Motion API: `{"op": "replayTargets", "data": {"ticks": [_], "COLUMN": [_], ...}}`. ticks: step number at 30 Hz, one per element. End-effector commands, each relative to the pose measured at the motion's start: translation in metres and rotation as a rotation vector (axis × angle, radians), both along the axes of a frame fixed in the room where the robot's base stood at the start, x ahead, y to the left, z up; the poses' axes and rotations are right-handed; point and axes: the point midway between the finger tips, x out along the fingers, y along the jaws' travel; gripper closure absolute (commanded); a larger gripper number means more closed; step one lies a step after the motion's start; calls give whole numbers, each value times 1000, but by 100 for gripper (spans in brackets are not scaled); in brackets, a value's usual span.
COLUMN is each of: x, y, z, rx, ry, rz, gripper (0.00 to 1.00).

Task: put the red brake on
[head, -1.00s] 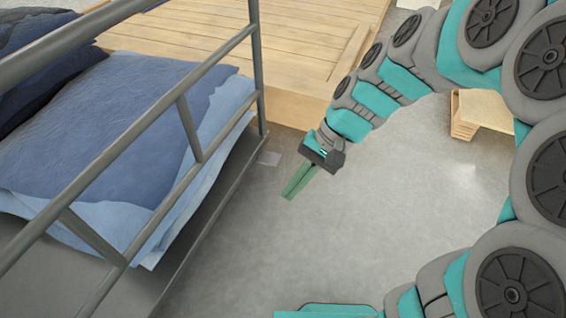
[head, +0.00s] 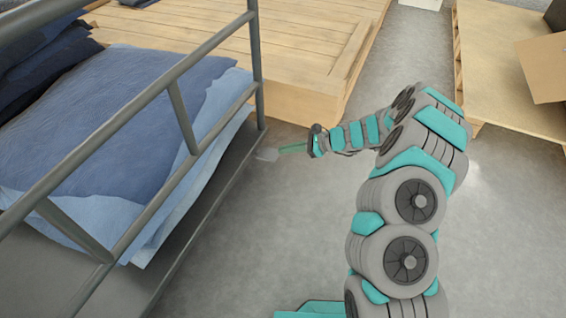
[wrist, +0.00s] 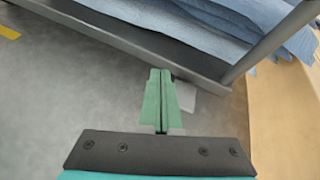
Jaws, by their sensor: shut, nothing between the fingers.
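No red brake shows in either view. My gripper (head: 283,150) is shut and empty, its green fingers pointing left toward the foot of the cart's corner post. In the wrist view its fingers (wrist: 158,75) lie together, with their tips close to the cart's lower edge in the picture; I cannot tell whether they touch it. The grey metal cart (head: 257,70) stands at the left and holds folded blue cloth (head: 120,120). A small pale grey plate (head: 267,154) lies by the cart's corner, partly behind the fingers in the wrist view (wrist: 187,96).
A wooden platform (head: 290,60) stands behind the cart and my gripper. A second wooden pallet (head: 500,90) with a cardboard box (head: 545,65) is at the right. The grey floor (head: 260,240) between the cart and my arm is clear.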

Motion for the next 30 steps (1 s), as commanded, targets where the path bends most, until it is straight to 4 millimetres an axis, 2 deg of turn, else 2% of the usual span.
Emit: {"op": "replayTargets", "data": {"ticks": [1, 6, 9, 14, 20, 30], "x": [8, 30, 35, 41, 46, 63], "y": [-10, -44, -58, -70, -55, -5], "z": [-28, -90, -114, -132, -144, -173], "rx": [0, -6, -10, -16, -19, -19], "ry": [39, 128, 162, 185, 187, 188], "rz": [-50, -201, -257, -304, -306, -305], "gripper": [100, 100, 100, 100, 100, 100]}}
